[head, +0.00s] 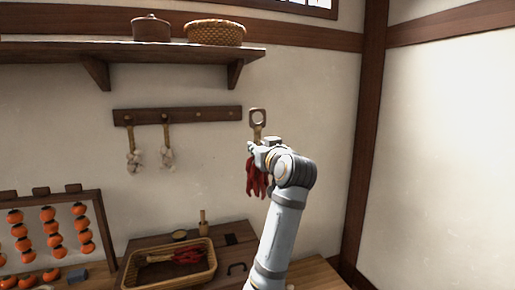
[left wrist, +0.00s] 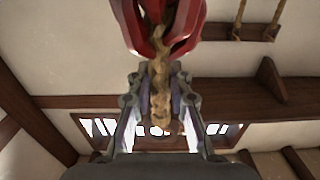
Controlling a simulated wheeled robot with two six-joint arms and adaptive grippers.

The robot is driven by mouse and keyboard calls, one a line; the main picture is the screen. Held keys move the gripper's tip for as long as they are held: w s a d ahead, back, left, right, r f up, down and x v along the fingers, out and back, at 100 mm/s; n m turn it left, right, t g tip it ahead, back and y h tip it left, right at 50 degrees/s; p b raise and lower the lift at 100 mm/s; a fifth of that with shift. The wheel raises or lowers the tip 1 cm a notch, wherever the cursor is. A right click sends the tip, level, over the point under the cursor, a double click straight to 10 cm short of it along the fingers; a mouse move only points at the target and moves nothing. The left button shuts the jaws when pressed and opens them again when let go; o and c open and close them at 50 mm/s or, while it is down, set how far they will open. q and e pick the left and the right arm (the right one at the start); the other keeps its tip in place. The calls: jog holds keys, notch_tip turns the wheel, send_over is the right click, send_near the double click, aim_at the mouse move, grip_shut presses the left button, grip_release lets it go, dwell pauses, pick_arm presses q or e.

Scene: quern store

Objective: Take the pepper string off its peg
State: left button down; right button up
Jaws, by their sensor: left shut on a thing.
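The pepper string hangs from my left gripper (head: 259,150), with its red peppers (head: 257,180) below the fingers and its tan loop (head: 257,117) standing above them. The loop appears to the right of the dark peg rail (head: 180,115), and no peg shows through its opening. In the left wrist view, my left gripper (left wrist: 160,82) is shut on the braided cord (left wrist: 159,68). The red peppers (left wrist: 165,25) fill the top of that view. My right gripper is not in view.
Two garlic bunches (head: 134,160) (head: 168,157) hang on the rail's left pegs; two pegs to their right are bare. A shelf (head: 160,52) with a pot and basket is above. Below, a wicker basket (head: 211,277) holding red peppers stands on a wooden chest.

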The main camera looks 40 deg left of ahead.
pick_arm(q)
jog(key=b+v, duration=0.1)
jog(key=v, duration=0.5)
jog(key=shift+b, duration=0.35)
dwell(0.3)
jog(key=shift+w, duration=0.1)
